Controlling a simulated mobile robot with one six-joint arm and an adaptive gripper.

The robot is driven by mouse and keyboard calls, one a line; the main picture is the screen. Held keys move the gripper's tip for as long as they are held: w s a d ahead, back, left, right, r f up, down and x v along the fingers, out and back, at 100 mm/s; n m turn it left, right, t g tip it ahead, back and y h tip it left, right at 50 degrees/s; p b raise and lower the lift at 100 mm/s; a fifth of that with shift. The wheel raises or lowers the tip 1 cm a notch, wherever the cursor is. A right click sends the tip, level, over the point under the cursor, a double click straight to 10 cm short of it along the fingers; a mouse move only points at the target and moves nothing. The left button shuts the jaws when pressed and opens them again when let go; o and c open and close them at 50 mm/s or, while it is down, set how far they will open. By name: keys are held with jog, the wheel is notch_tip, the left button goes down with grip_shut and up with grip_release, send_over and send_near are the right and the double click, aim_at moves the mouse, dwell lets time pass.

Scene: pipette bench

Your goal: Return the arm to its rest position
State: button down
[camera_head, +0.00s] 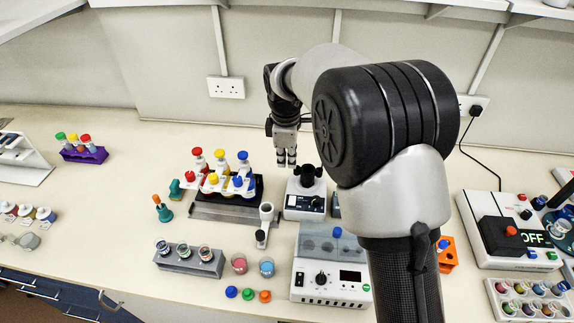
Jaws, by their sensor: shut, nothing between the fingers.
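My gripper (286,158) hangs at the end of my arm, fingers pointing down, above the back middle of the bench. Its fingers are close together and hold nothing. It is just behind and above a small white device with a black top (305,197). A rack of pipettes (228,205) with red, yellow and blue tops stands to its left, apart from it. My arm reaches across the right middle of the view and hides part of the bench behind it.
A white device with a display (330,285) stands at the front middle, close to my arm. A grey block of vials (190,260) is front left. A white unit reading OFF (510,262) is on the right. The bench (130,185) is clear between the purple rack (84,154) and the pipettes.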

jog(key=shift+d+r, duration=0.1)
dwell(0.4)
jog(key=s+d+r+m+t+b, duration=0.1)
jog(key=s+d+r+m+b, duration=0.1)
jog(key=s+d+r+m, duration=0.8)
jog(key=s+d+m+t+b, duration=0.1)
jog(key=s+d+m, duration=0.2)
jog(key=s, duration=0.8)
jog(key=s+d+f+m+t, duration=0.1)
jog(key=s+d+m, duration=0.3)
jog(key=s, duration=0.8)
jog(key=shift+d+f+m+b, duration=0.25)
jog(key=shift+d+m+b, duration=0.1)
jog(key=shift+d, duration=0.6)
jog(key=c, duration=2.3)
grip_release()
jog(key=shift+s, duration=0.1)
